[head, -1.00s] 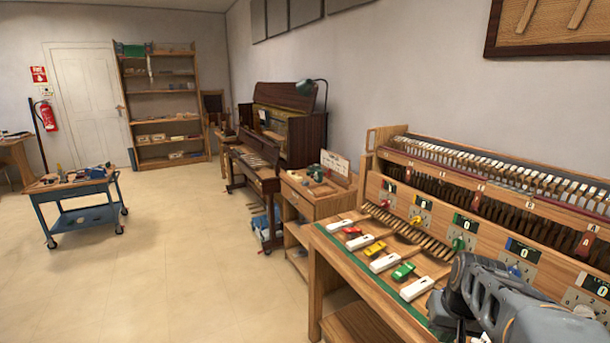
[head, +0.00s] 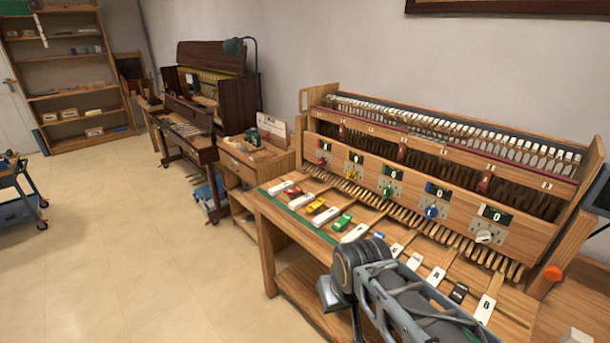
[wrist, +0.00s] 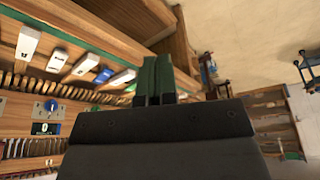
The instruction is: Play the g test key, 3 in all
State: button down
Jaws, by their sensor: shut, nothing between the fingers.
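A row of test keys lies along the bench (head: 265,225) in the head view. A white key marked A (head: 437,277) and one marked B (head: 485,308) are farther right. My arm covers the near side of the bench there. In the wrist view my gripper (wrist: 155,78) is shut and empty, with its green fingers together.
Behind the keys stands a wooden action rack (head: 440,165) with coloured knobs and small counters; the rightmost counter (head: 494,215) reads 0. An orange knob (head: 553,273) is at the right. A small cabinet (head: 232,165) and a piano (head: 210,90) stand left. The floor (head: 130,230) is open.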

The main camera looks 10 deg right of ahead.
jog(key=w+d+f+m+g+b, duration=0.1)
jog(key=w+d+f+m+b, duration=0.15)
jog(key=w+d+b, duration=0.4)
jog(key=w+d+f+m+b, duration=0.1)
jog(key=w+d+f, duration=0.2)
jog(key=d, duration=0.7)
jog(key=w+d+r+n+y+b, duration=0.1)
jog(key=w+d+r+n, duration=0.4)
jog(key=d+r+n, duration=0.2)
jog(key=shift+d+n+y+b, duration=0.3)
jog(key=shift+d+n, duration=0.3)
jog(key=shift+n, duration=0.45)
jog(key=shift+w, duration=0.1)
jog(key=shift+f, duration=0.1)
